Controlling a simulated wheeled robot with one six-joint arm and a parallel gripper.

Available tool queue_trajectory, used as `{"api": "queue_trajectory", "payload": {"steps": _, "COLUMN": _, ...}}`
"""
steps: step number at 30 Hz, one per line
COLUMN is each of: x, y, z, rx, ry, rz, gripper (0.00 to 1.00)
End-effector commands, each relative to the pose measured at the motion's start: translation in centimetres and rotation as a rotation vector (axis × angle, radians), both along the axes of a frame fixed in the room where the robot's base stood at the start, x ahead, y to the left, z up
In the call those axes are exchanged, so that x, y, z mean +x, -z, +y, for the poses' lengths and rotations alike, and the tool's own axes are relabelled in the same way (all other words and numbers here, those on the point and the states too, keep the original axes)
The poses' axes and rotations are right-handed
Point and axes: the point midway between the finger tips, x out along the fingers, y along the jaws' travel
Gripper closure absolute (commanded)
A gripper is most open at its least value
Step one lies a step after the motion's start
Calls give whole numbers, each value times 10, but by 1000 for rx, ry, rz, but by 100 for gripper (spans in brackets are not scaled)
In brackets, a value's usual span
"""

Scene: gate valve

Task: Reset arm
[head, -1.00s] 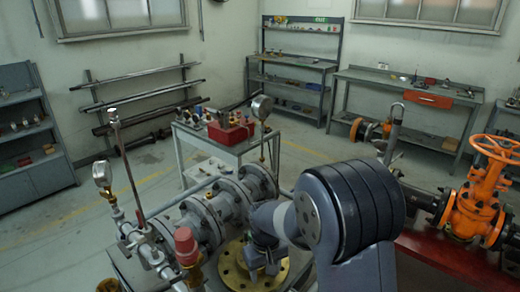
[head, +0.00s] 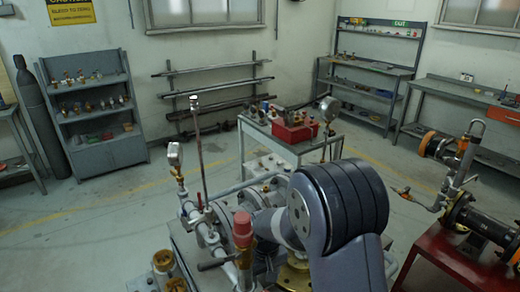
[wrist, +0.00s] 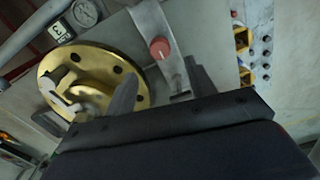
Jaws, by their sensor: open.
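My gripper (wrist: 160,88) shows in the wrist view with its two grey fingers spread apart and nothing between them. A round gold flange (wrist: 134,68) with bolt holes lies beyond the left finger, which covers part of it. A round red cap (wrist: 160,48) on a grey bar sits beyond the gap between the fingers. I cannot tell whether the fingers touch anything. In the head view my grey arm with its dark ribbed joint reaches over the pipework and hides most of my gripper. Part of the gold flange (head: 293,277) shows beside the arm.
A grey pipe rig with a red-capped fitting (head: 242,226) and a gauge (head: 174,153) stands left of my arm. Behind it is a cart with a red box (head: 296,131). A red stand (head: 445,262) is at right. Open floor (head: 90,215) lies at left.

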Motion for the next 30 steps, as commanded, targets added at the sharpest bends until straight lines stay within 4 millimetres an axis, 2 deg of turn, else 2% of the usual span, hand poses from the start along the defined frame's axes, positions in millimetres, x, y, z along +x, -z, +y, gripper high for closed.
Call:
{"api": "queue_trajectory", "payload": {"steps": 17, "x": -1, "y": 87, "z": 0, "rx": -1, "ry": 28, "rz": 2, "gripper": 48}}
{"api": "queue_trajectory", "payload": {"steps": 30, "x": 0, "y": 85, "z": 0, "rx": 1, "ry": 347, "rz": -2, "gripper": 48}}
